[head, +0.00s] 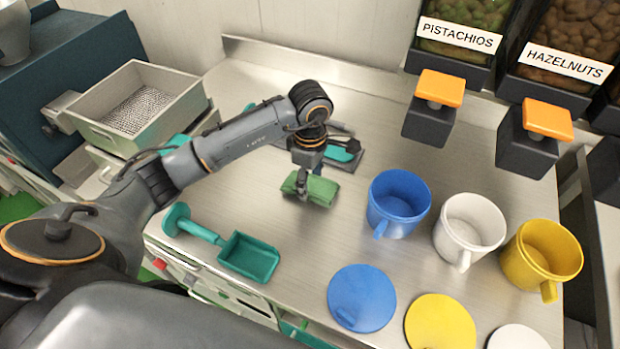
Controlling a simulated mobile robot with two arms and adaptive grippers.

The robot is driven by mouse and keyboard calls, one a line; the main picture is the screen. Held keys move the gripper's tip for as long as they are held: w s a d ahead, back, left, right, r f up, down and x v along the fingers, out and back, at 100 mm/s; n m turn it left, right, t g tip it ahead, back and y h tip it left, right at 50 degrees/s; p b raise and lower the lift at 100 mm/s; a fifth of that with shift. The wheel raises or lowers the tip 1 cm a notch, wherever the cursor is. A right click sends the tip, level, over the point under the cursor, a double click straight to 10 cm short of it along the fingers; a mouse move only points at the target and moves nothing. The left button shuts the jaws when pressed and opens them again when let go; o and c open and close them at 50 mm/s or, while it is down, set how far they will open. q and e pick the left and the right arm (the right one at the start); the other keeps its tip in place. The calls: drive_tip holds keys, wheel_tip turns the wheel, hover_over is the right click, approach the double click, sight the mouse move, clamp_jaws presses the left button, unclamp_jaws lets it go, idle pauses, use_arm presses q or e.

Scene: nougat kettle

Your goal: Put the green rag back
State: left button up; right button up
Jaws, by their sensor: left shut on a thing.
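The green rag (318,190) is a small folded cloth near the middle of the steel counter (300,235) in the head view. My left gripper (304,184) points down over it and is shut on it at its left part. I cannot tell whether the rag touches the counter or hangs just above it. Behind my left wrist lies a dark grey tray (347,163) with a teal item in it, partly hidden by the arm. My right gripper is not in view.
A teal scoop (248,257) lies at the front left. Blue (398,204), white (468,231) and yellow (541,259) mugs stand to the right, with loose lids (361,298) in front. Nut dispensers (538,130) stand at the back right. A grey bin (135,110) stands at the left.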

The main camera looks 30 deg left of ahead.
use_arm(q)
drive_tip(key=shift+f, duration=0.5)
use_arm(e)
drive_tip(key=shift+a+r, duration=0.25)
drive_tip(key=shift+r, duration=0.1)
use_arm(q)
drive_tip(key=shift+f, duration=0.1)
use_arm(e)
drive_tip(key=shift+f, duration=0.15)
use_arm(q)
drive_tip(key=o, duration=1.2)
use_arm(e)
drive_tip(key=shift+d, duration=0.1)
